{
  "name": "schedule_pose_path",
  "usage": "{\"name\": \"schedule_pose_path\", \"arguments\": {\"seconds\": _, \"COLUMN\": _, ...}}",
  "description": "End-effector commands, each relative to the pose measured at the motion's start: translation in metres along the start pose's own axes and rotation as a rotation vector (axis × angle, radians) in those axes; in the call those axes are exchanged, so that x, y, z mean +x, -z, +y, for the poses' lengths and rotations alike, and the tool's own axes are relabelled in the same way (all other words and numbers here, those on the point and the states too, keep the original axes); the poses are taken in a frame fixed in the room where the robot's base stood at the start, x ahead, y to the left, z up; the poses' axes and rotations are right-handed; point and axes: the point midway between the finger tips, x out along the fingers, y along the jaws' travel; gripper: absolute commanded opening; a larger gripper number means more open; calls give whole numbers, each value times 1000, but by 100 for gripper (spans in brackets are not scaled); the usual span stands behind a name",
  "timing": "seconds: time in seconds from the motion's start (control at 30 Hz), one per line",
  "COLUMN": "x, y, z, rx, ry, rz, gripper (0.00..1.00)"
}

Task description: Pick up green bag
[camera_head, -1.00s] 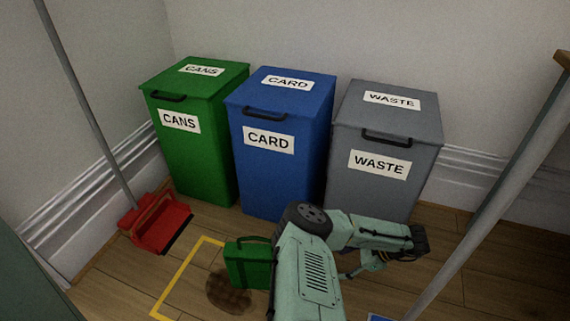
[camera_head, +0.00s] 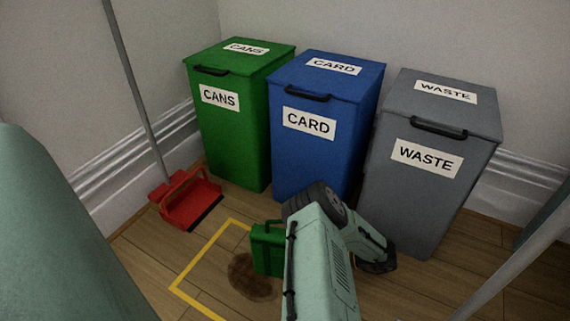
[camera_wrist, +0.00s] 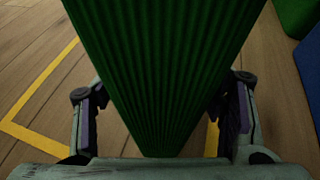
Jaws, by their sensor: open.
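The green bag (camera_head: 267,252) stands on the wooden floor inside the corner of a yellow outline, its handle on top. My arm covers its right part in the head view. In the wrist view its ribbed green side (camera_wrist: 162,70) fills the middle and narrows toward the bottom. My gripper (camera_wrist: 162,122) is open, with one finger to the left and one to the right of the bag in that view. Floor shows between the left finger and the bag; contact at the right finger is hard to tell. The fingers are hidden behind my arm in the head view.
A green CANS bin (camera_head: 233,125), a blue CARD bin (camera_head: 318,150) and a grey WASTE bin (camera_head: 420,195) stand behind the bag. A red dustpan (camera_head: 187,200) with a long handle is at left. A brown stain (camera_head: 250,280) lies beside the bag.

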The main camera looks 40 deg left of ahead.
Motion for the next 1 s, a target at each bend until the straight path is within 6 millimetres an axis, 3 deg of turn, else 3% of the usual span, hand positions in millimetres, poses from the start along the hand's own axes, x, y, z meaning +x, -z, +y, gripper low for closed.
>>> {"name": "schedule_pose_path", "arguments": {"seconds": 0.13, "x": 16, "y": 0, "z": -1, "rx": -3, "ry": -1, "rz": 0, "gripper": 65}}
{"name": "schedule_pose_path", "arguments": {"seconds": 0.4, "x": 18, "y": -1, "z": 0, "rx": -1, "ry": -1, "rz": 0, "gripper": 65}}
{"name": "schedule_pose_path", "arguments": {"seconds": 1.0, "x": 18, "y": -1, "z": 0, "rx": -1, "ry": -1, "rz": 1, "gripper": 25}}
